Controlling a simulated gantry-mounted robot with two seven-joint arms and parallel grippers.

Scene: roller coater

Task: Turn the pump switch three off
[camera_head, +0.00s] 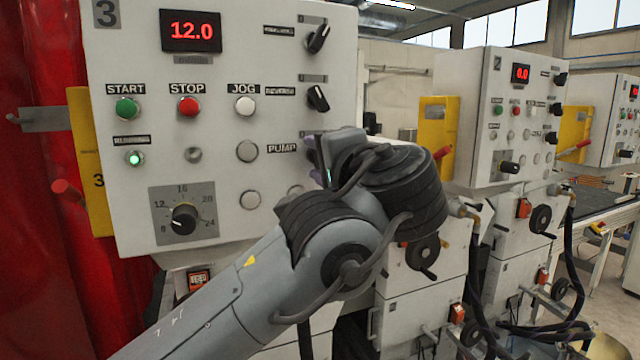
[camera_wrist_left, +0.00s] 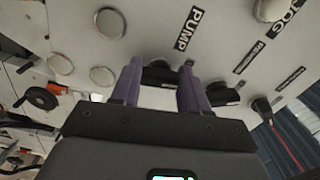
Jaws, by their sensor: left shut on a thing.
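Control panel three (camera_head: 220,140) fills the left half of the head view, with the number 3 at its top left. The PUMP label (camera_head: 282,148) shows there, but the pump switch beside it is hidden behind my left gripper (camera_head: 318,160). In the left wrist view, the black pump switch (camera_wrist_left: 160,72) sits by the PUMP label (camera_wrist_left: 189,28), between the purple fingers of my left gripper (camera_wrist_left: 160,85). The gripper is shut on the switch. The knob's exact angle is mostly hidden. My right gripper is not in view.
Two black selector switches (camera_head: 318,38) stand above the pump switch. START (camera_head: 127,108), STOP (camera_head: 189,106) and JOG (camera_head: 245,105) buttons, a speed dial (camera_head: 184,219) and a lit green lamp (camera_head: 135,158) are on the panel. A second panel (camera_head: 500,120) stands to the right.

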